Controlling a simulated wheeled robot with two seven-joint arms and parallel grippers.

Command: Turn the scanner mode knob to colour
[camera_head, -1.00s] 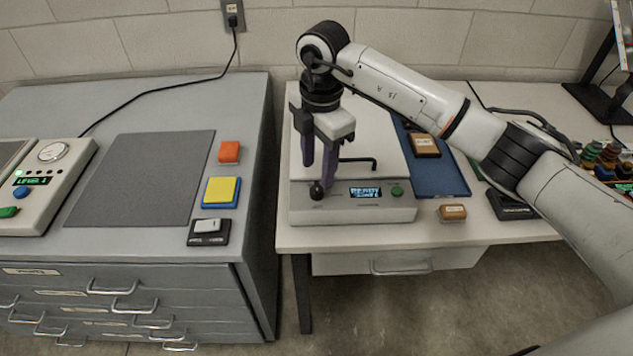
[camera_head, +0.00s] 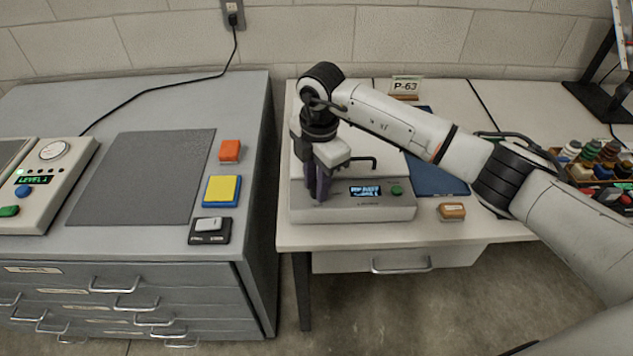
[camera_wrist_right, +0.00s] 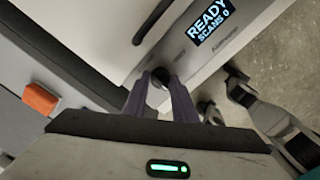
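The scanner (camera_head: 390,213) is a pale grey box at the front of the right-hand table. Its small display (camera_head: 365,191) is lit, and in the wrist view the display (camera_wrist_right: 209,22) reads READY, SCANS 0. A green button (camera_head: 396,190) sits right of the display. My right gripper (camera_head: 319,194) points down at the left of the scanner's front panel. In the wrist view its two purple fingers stand on either side of the dark round mode knob (camera_wrist_right: 157,78) and appear closed on it. The fingers hide the knob in the head view.
A dark lid handle (camera_head: 366,161) stands just behind the display. A wooden-topped stamp (camera_head: 452,211) lies right of the scanner, by a blue mat (camera_head: 432,178). Left, across a gap, a grey cabinet (camera_head: 110,248) holds coloured blocks.

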